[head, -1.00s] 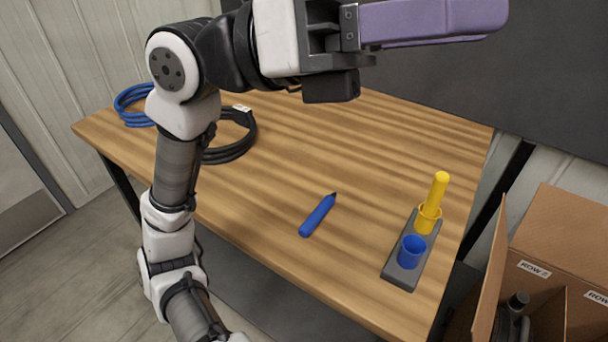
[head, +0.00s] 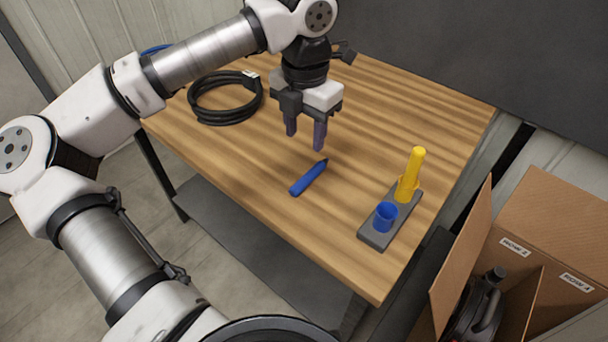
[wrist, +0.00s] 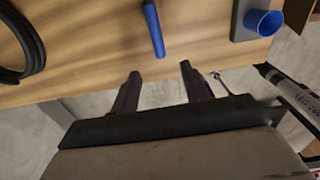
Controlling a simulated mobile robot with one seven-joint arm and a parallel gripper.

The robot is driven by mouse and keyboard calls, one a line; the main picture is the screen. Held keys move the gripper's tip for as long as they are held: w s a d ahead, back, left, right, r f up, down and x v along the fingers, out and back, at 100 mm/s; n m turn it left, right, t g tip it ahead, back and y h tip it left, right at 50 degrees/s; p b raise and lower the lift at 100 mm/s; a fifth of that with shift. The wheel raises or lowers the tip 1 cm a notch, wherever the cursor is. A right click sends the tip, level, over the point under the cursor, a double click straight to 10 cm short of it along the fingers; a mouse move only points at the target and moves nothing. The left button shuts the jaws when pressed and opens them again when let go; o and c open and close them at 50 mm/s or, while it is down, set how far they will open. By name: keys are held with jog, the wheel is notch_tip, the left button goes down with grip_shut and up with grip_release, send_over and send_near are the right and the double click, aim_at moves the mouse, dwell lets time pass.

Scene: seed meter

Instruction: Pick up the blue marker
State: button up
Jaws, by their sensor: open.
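The blue marker (head: 309,178) lies on its side on the wooden table, its dark tip pointing up and to the right in the head view. In the wrist view the marker (wrist: 154,28) lies beyond the fingertips, near the top middle. My gripper (head: 305,143) is open and empty, fingers pointing down, above the table and just behind the marker in the head view. The two fingers also show apart in the wrist view (wrist: 160,70). Nothing is between them.
A grey holder (head: 374,235) with a blue cup (head: 386,216) and an upright yellow marker (head: 413,172) stands right of the blue marker. A coiled black cable (head: 203,115) lies at the left. An open cardboard box (head: 545,235) stands off the table's right side.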

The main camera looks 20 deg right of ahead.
jog(key=p, duration=0.1)
send_over(303, 179)
jog(key=f, duration=0.7)
jog(key=shift+s+d+f, duration=0.1)
jog(key=shift+s+f, duration=0.25)
jog(key=shift+f, duration=0.05)
jog(key=shift+w+f+p, duration=0.15)
jog(key=shift+f+p, duration=0.5)
jog(key=shift+f, duration=0.7)
jog(key=shift+w+f+p, duration=0.15)
jog(key=shift+f+p, duration=0.45)
jog(key=shift+f, duration=0.7)
jog(key=shift+c, duration=0.5)
grip_shut()
